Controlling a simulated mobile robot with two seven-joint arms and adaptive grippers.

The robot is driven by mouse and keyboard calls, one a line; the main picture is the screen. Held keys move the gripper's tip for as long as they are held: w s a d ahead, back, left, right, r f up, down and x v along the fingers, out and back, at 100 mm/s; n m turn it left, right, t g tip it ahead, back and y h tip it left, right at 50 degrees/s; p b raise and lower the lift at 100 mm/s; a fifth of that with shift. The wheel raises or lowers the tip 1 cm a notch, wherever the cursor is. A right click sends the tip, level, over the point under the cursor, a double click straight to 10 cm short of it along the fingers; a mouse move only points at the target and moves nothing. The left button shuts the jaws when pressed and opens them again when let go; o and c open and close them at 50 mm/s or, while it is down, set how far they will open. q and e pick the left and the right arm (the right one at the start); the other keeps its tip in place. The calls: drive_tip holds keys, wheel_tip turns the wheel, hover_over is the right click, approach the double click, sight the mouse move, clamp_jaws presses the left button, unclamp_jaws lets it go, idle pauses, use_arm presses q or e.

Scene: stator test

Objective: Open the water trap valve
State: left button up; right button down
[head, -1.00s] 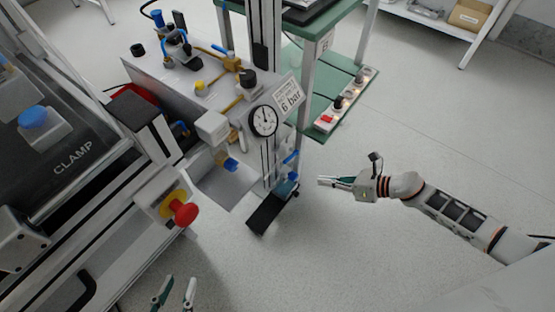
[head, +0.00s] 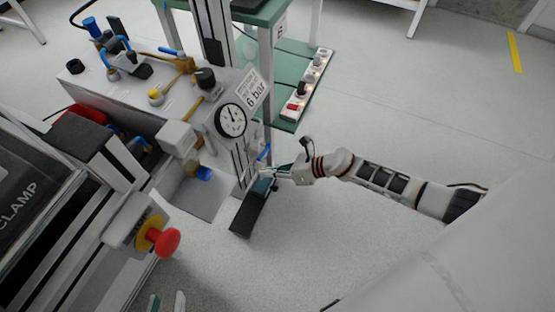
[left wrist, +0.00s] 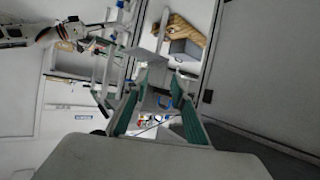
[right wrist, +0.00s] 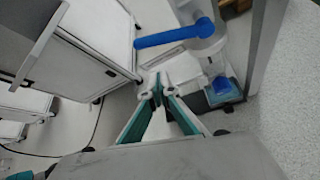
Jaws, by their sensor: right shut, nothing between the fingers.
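The water trap is low on the front of the bench, below the pressure gauge (head: 230,120). In the right wrist view its blue lever handle (right wrist: 173,37) sticks out to the left from a clear housing, with a blue part (right wrist: 222,92) lower right. The lever also shows in the head view (head: 264,152), small. My right gripper (head: 264,173) is beside the trap, just below the lever. Its fingers (right wrist: 158,88) are shut and empty; I cannot tell whether they touch the housing. My left gripper (head: 166,303) is at the bottom edge, far from the trap; its fingers (left wrist: 156,95) are apart and empty.
A red emergency-stop button (head: 164,242) and the clamp machine stand at left. A black pedal-like plate (head: 248,212) is under the trap. A green shelf with a power strip (head: 308,85) is behind. The floor (head: 400,110) at right is clear.

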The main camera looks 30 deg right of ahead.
sight(263, 153)
use_arm(q)
drive_tip(key=shift+s+a+f+p, duration=0.3)
drive_tip(key=shift+s+a+f, duration=0.1)
drive_tip(key=shift+s+f, duration=0.15)
use_arm(e)
drive_tip(key=r, duration=0.1)
drive_tip(key=w+r, duration=0.1)
drive_tip(key=d+r, duration=0.1)
drive_tip(key=shift+w+r, duration=0.25)
drive_tip(key=shift+r, duration=0.15)
use_arm(q)
drive_tip(key=shift+w, duration=0.15)
